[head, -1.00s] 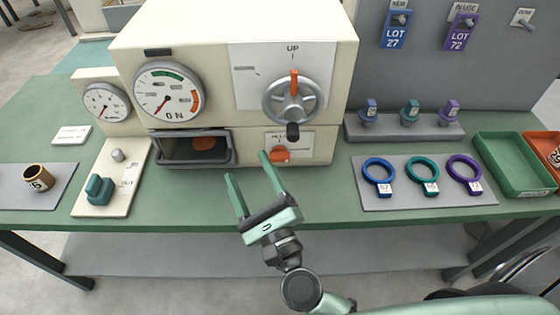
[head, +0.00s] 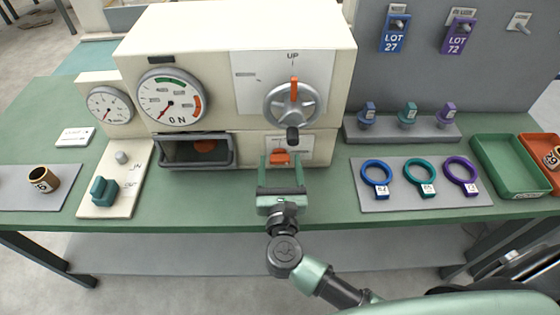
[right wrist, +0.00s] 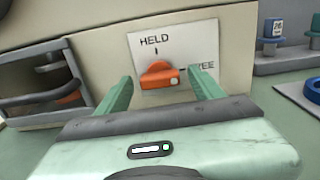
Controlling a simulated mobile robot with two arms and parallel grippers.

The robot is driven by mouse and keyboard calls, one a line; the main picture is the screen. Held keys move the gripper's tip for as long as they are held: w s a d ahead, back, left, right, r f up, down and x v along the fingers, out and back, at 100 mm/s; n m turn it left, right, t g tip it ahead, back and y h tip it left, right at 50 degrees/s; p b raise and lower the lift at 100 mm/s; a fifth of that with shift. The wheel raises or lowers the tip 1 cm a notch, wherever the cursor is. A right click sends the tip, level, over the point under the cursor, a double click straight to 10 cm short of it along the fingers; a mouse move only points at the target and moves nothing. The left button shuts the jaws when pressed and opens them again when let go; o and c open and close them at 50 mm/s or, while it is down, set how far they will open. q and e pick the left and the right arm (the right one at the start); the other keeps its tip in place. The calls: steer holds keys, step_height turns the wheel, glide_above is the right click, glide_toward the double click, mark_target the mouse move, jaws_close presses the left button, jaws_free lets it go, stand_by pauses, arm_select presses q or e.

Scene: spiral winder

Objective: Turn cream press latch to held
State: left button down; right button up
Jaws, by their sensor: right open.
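The press latch is an orange knob (right wrist: 158,75) on a white label plate (right wrist: 190,47) low on the front of the cream press (head: 225,62). The label reads HELD above the knob, and a partly hidden word ending in "EE" is on the right. The knob's pointed end faces right, towards that word. In the head view the knob (head: 281,157) shows just beyond my fingertips. My right gripper (head: 282,160) is open and empty, its fingers to the left and right of the knob in the right wrist view. My left gripper is not in view.
A dark-handled drawer (head: 195,151) is left of the latch. The handwheel (head: 293,104) with its dark knob is above. A mat (head: 408,204) with three rings lies to the right. The green table front (head: 350,218) is clear.

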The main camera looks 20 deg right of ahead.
steer(key=shift+w, duration=0.1)
steer(key=c, duration=1.4)
steer(key=shift+o, duration=0.2)
steer(key=n+p, duration=0.3)
steer(key=n, duration=0.1)
steer(key=shift+r+n, duration=0.1)
steer(key=shift+n, duration=0.3)
steer(key=n+p, duration=0.2)
steer(key=n, duration=0.2)
steer(key=shift+n+p, duration=0.3)
steer(key=n+p, duration=0.2)
steer(key=n, duration=0.2)
steer(key=shift+n+p, duration=1.15)
steer(key=shift+n, duration=1.05)
